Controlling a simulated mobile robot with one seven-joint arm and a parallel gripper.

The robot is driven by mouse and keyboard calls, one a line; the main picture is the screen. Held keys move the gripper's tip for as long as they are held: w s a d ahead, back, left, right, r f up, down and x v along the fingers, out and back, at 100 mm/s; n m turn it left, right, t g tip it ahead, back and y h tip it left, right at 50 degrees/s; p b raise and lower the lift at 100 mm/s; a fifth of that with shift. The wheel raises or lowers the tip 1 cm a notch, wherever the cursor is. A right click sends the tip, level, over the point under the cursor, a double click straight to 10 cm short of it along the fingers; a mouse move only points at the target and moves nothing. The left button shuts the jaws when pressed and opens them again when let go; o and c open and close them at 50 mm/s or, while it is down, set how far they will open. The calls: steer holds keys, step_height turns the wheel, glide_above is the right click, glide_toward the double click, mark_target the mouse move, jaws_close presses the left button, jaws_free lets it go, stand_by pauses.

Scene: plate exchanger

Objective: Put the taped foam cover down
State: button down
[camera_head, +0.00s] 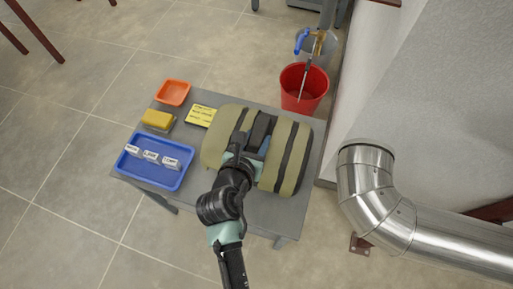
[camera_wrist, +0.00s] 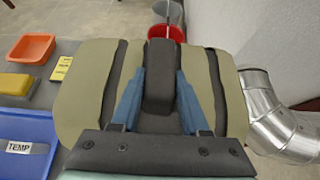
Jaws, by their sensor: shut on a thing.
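The taped foam cover (camera_head: 291,160) is a rounded olive block with dark tape bands. It is over the right part of the grey table (camera_head: 190,206) in the head view and fills the middle of the wrist view (camera_wrist: 86,92). My gripper (camera_head: 256,146) reaches it from the front. In the wrist view, the blue fingers of my gripper (camera_wrist: 158,92) are shut on the dark raised ridge in the middle of the cover. I cannot tell whether the cover's underside touches the table; it is hidden.
A blue tray (camera_head: 133,171) with labelled pieces, a yellow sponge (camera_head: 158,119), an orange bowl (camera_head: 173,92) and a yellow sign (camera_head: 201,115) occupy the table's left side. A red bucket (camera_head: 303,88) stands behind the table. A metal pipe (camera_head: 375,195) is at right.

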step_height(320, 180, down, 4)
steer(key=shift+r+b, duration=0.15)
steer(key=shift+b, duration=0.6)
steer(key=shift+r, duration=0.1)
steer(key=shift+c, duration=2)
jaws_free()
